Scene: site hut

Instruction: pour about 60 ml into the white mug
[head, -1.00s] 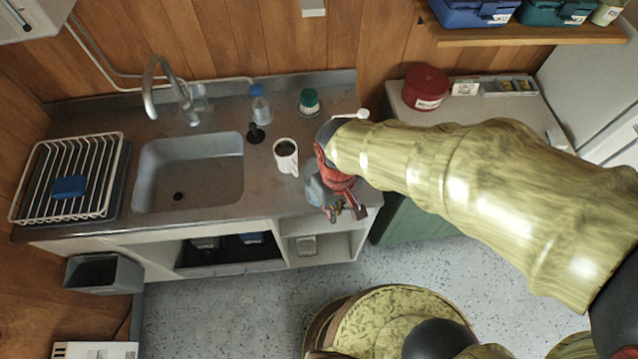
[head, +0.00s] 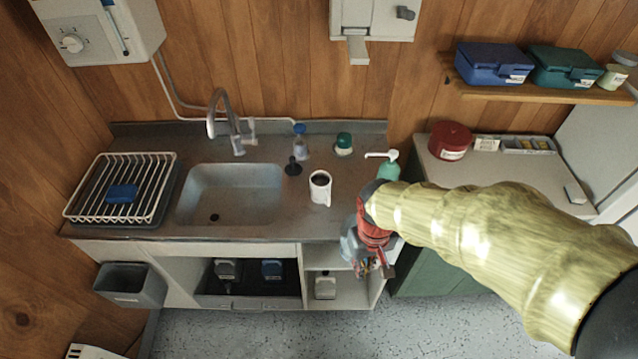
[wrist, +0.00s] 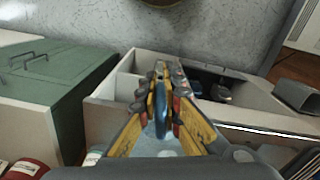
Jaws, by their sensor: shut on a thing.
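The white mug (head: 320,190) stands upright on the counter, right of the sink, with its handle toward the front. Dark contents show inside it. My gripper (head: 368,262) is to the right of the mug and nearer the front, over the counter's front right edge. It is shut on a clear greyish vessel (head: 349,246), which my gripper largely hides. In the wrist view my gripper's yellow fingers (wrist: 168,76) close around a dark blue part (wrist: 161,114), seemingly its handle. I cannot tell the vessel's fill level.
A green pump bottle (head: 388,168) stands just behind my wrist. A blue-capped bottle (head: 300,146), a green-lidded jar (head: 343,145) and a dark plunger-like item (head: 293,167) stand behind the mug. The sink (head: 232,192) and dish rack (head: 121,188) lie left.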

